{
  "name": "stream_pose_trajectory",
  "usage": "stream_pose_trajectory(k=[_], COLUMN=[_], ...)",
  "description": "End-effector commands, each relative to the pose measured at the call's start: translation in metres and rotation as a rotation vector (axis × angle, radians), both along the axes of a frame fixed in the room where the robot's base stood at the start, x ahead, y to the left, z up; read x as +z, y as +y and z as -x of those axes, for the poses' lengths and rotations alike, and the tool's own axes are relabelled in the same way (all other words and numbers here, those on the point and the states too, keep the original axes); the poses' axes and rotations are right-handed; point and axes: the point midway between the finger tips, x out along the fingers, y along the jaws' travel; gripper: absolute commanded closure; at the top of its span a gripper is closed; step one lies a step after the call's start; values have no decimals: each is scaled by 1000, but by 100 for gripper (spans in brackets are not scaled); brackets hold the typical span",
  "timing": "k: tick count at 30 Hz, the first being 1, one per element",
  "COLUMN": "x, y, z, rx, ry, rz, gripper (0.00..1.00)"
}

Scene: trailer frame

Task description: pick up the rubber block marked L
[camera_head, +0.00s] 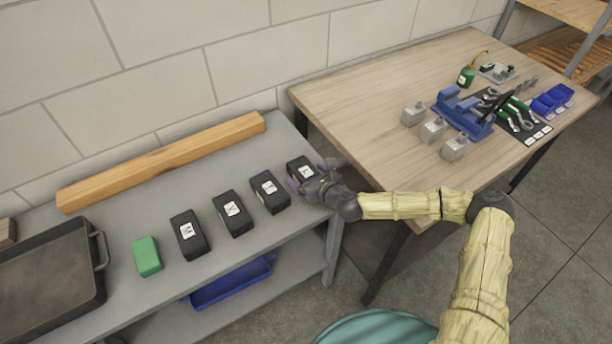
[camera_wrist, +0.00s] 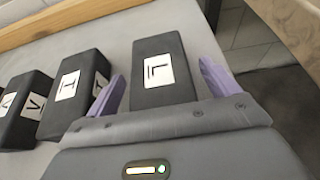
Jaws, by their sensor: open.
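The black block marked L (camera_wrist: 159,56) lies on the grey bench top, its white label facing up. It also shows in the head view as the rightmost block of the row (camera_head: 297,165), partly hidden by my gripper. My gripper (camera_wrist: 160,88) is open, with a purple finger on either side of the near part of the L block in the wrist view. I cannot tell whether the fingers touch it. The left finger is between the L block and its neighbour. In the head view my gripper (camera_head: 308,180) is at the right end of the bench.
Several similar black blocks stand in a row to the left, the nearest (camera_head: 270,192) close to my gripper. A green block (camera_head: 147,256), a dark tray (camera_head: 98,296) and a wooden beam (camera_head: 165,162) are on the bench. A wooden table (camera_head: 360,105) stands to the right.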

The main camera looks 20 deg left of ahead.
Motion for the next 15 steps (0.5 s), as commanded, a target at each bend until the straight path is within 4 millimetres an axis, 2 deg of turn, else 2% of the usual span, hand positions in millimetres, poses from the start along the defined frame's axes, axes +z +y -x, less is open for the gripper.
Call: stream_pose_trajectory(k=[5,15], x=[0,0], y=[0,0], z=[0,0], rx=[0,0], ry=[0,-1], rz=[0,1], gripper=[13,77])
